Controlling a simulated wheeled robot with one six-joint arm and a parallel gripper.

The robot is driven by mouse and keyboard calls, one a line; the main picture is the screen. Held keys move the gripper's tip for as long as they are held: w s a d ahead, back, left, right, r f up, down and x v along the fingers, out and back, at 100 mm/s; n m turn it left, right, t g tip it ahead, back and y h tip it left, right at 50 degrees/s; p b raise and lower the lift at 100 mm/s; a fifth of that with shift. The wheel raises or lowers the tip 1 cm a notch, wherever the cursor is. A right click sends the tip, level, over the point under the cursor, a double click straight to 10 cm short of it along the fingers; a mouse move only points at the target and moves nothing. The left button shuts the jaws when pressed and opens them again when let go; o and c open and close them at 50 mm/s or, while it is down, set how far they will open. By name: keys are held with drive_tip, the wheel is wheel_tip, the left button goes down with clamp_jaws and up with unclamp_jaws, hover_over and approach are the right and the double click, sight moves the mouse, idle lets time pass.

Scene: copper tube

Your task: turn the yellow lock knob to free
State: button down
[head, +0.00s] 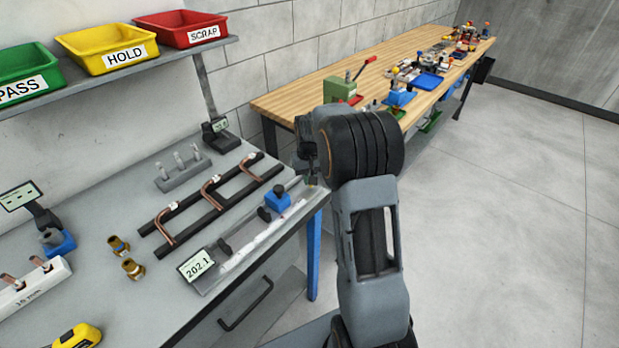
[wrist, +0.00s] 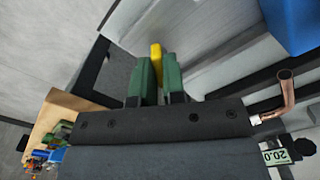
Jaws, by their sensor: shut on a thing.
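The yellow lock knob (wrist: 156,50) stands between the two green fingers of my gripper (wrist: 154,72) in the wrist view. The fingers are shut on it, and its tip shows beyond them. In the head view my gripper (head: 309,172) is at the far right end of the grey length gauge (head: 207,285), near the bench edge. The knob is mostly hidden there behind the gripper, so I cannot tell its turn. The gauge display (head: 197,265) reads 202.1. A blue block (head: 278,202) with a black knob sits on the gauge, left of my gripper.
A black rack (head: 205,215) with bent copper tubes (head: 163,226) lies behind the gauge. A grey pin block (head: 183,170) and a small display stand (head: 220,136) stand farther back. Brass fittings (head: 119,245) lie left. A wooden bench (head: 300,97) stands beyond; open floor is at right.

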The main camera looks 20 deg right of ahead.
drive_tip(key=n, duration=0.6)
drive_tip(key=shift+n, duration=0.5)
idle(0.3)
drive_tip(key=c, duration=1.2)
unclamp_jaws()
drive_tip(key=shift+r, duration=0.1)
wheel_tip(320, 180, up, 14)
drive_tip(key=shift+b, duration=0.3)
